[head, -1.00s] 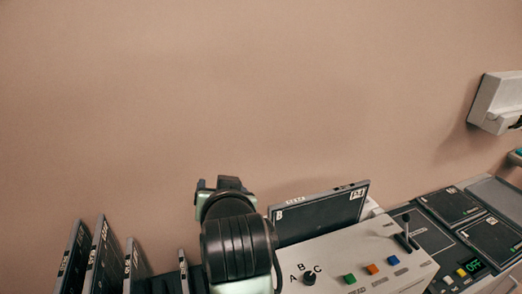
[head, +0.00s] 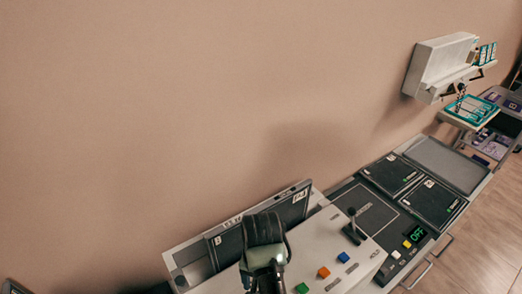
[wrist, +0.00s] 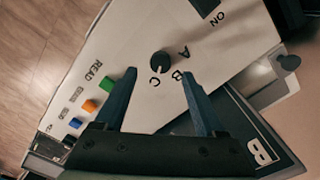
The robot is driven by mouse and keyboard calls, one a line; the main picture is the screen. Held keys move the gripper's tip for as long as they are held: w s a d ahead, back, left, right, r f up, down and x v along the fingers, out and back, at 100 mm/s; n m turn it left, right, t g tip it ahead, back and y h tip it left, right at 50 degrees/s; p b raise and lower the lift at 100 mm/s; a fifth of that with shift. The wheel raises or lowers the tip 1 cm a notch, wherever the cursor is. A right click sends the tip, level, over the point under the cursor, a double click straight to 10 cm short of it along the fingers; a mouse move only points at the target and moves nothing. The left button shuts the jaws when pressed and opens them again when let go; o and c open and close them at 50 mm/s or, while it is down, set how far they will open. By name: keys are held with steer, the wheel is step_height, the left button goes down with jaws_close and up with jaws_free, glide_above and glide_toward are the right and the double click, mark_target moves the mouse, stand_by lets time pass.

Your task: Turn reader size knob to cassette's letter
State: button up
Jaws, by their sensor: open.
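The reader's size knob (wrist: 161,62) is round and black on the white panel, with letters A, B and C around it. Its pointer is too small to read surely. My gripper (wrist: 159,74) is open and empty, its two blue-grey fingers reaching toward the knob, one on either side in the picture; I see no contact. The dark cassette (wrist: 241,120) carries a white label with the letter B and stands at the back of the reader. In the head view the cassette (head: 228,243) also shows, and my arm hides the knob.
Green (head: 302,288), orange (head: 323,272) and blue (head: 343,257) buttons sit on the reader panel, near a black lever (head: 353,230). A white unit (head: 440,65) hangs on the wall.

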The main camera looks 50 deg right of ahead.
steer(key=shift+f, duration=2.6)
jaws_close()
